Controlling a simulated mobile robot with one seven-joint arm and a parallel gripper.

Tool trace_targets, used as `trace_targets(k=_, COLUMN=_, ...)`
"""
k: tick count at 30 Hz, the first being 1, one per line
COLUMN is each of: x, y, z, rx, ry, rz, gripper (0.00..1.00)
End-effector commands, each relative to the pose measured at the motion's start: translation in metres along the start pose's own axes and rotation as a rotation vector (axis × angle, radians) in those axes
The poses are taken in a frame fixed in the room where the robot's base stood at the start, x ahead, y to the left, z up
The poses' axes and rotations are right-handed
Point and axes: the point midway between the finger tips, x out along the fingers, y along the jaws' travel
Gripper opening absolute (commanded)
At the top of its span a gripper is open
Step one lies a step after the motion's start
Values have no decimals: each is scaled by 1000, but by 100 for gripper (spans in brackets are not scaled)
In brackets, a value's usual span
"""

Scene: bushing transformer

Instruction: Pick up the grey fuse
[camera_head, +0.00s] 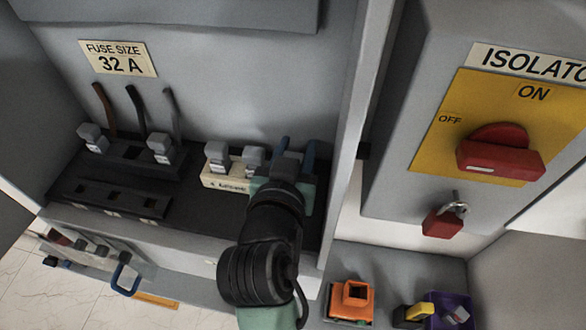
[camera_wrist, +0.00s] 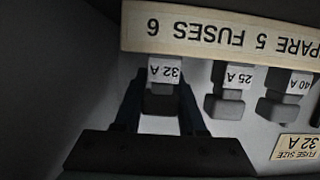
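Several grey fuses with white labels stand in the cabinet. In the wrist view, which is upside down, the grey fuse marked 32 A (camera_wrist: 161,98) sits at one end of the spare-fuse row. My gripper (camera_wrist: 160,88) is open, with its two dark blue fingers on either side of that fuse. I see no clear contact. In the head view my gripper (camera_head: 294,152) is at the right end of the row and mostly hides this fuse. A sign reading FUSE SIZE 32 A (camera_head: 118,58) is on the cabinet's back wall.
Fuses marked 25 A (camera_wrist: 229,92) and 40 A (camera_wrist: 283,95) stand beside the 32 A one, along the cream label strip (camera_head: 226,183). The cabinet's right wall (camera_head: 345,130) is close to my arm. A red isolator switch (camera_head: 500,152) and a red padlock (camera_head: 441,222) are further right.

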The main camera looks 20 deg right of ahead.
Motion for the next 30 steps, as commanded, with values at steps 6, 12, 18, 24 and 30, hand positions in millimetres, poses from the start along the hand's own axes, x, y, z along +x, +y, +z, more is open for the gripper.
trace_targets(k=6, x=0, y=0, z=0, rx=0, ry=0, rz=-1, gripper=0)
trace_targets(k=12, x=-1, y=0, z=-2, rx=0, ry=1, rz=-1, gripper=0)
trace_targets(k=18, x=-4, y=0, z=-15, rx=3, ry=4, rz=-2, gripper=0)
trace_targets(k=24, x=-18, y=-1, z=-29, rx=-1, ry=2, rz=-4, gripper=0)
trace_targets(k=30, x=-57, y=-2, z=-15, rx=-1, ry=1, rz=-5, gripper=0)
